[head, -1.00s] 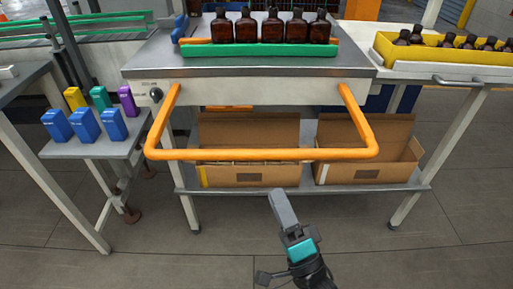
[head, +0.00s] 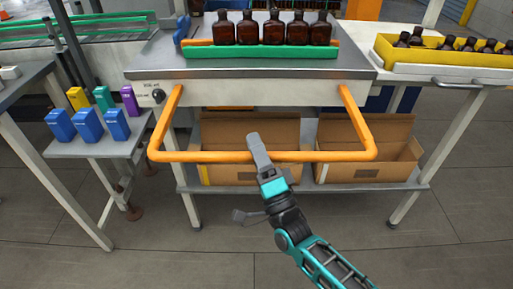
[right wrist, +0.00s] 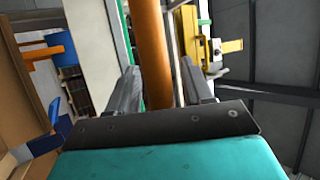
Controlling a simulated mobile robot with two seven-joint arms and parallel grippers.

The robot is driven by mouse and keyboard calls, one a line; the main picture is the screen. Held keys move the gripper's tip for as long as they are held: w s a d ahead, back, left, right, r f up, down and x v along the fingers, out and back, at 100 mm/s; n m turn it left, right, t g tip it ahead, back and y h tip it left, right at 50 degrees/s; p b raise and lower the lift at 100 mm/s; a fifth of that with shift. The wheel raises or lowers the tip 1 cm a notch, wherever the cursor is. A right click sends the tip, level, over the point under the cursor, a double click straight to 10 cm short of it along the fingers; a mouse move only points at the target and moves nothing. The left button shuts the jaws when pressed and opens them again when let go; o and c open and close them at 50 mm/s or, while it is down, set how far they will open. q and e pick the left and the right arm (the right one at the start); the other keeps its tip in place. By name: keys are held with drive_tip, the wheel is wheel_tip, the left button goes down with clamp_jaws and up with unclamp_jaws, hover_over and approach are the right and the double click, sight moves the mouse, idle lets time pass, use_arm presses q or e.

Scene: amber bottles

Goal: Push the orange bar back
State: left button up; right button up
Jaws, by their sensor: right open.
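The orange bar (head: 205,156) is a U-shaped handle that sticks out from the front of the grey-topped machine table. My right gripper (head: 257,146) is at the middle of its front rail and overlaps it in the head view. In the right wrist view the orange bar (right wrist: 152,50) runs between the two spread fingers. The right gripper is open; I cannot tell whether a finger touches the bar. My left gripper is not in view.
Several amber bottles (head: 273,29) stand behind a green rail (head: 262,51) on the table. Open cardboard boxes (head: 365,152) sit on the shelf below. A side table with blue boxes (head: 87,126) is at the left. A yellow tray (head: 445,57) is at the right.

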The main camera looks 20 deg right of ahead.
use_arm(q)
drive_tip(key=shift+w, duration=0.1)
use_arm(e)
clamp_jaws()
idle(0.3)
